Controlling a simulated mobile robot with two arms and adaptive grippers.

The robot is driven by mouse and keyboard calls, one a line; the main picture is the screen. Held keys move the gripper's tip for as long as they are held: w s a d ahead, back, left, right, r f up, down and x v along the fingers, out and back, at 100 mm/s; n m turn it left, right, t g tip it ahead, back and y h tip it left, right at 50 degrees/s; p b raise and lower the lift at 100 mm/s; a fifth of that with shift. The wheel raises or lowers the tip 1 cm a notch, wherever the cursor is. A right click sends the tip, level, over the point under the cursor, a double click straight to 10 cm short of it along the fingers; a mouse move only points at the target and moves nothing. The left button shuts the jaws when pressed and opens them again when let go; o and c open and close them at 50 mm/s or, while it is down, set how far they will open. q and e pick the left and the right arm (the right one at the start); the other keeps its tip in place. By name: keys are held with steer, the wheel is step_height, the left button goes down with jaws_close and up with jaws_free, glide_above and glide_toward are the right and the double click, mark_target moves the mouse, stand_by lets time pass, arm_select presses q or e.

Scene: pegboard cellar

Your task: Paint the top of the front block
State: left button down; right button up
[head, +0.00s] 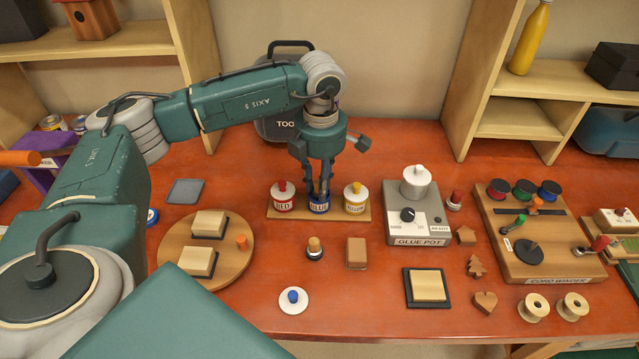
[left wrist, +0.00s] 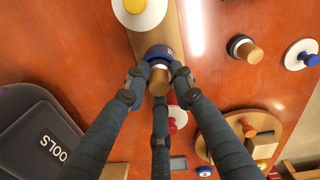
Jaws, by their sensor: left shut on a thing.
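The front block (head: 198,262) has a bare, pale tan top and sits with a similar back block (head: 209,224) on a round wooden board (head: 236,268). My left gripper (head: 320,192) points down over the open blue pot (head: 319,207). Its fingers are shut around a short tan handle with a pale band, seen in the left wrist view (left wrist: 159,75). The handle's lower end is hidden in or behind the blue pot. The pot's white lid with a blue knob (head: 293,299) lies on the table. My right gripper is not in view.
Lidded red (head: 283,200) and yellow (head: 355,202) pots flank the blue one on a wooden strip. A tan-topped dabber (head: 314,247) and a brown block (head: 357,252) stand in front. The glue pot (head: 417,215) is to the right. An orange peg (head: 242,241) rises from the round board.

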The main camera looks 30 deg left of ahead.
arm_select(q)
steer(key=shift+f, duration=0.1)
stand_by(0.3)
steer(key=shift+r+p, duration=2.1)
steer(key=shift+r, duration=1.5)
steer(key=shift+s+d+f+m, duration=0.1)
steer(key=shift+d+m, duration=0.2)
steer(key=shift+m, duration=0.1)
steer(key=s+d+f+m+b, duration=0.1)
steer(key=s+d+m, duration=0.5)
steer(key=m, duration=0.7)
steer(key=s+d+m+b, duration=0.2)
steer(key=s+d+m, duration=0.4)
steer(key=m, duration=0.8)
steer(key=shift+s+d+f+h+b, duration=0.3)
steer(key=shift+s+f+h+b, duration=0.1)
steer(key=shift+s, duration=0.75)
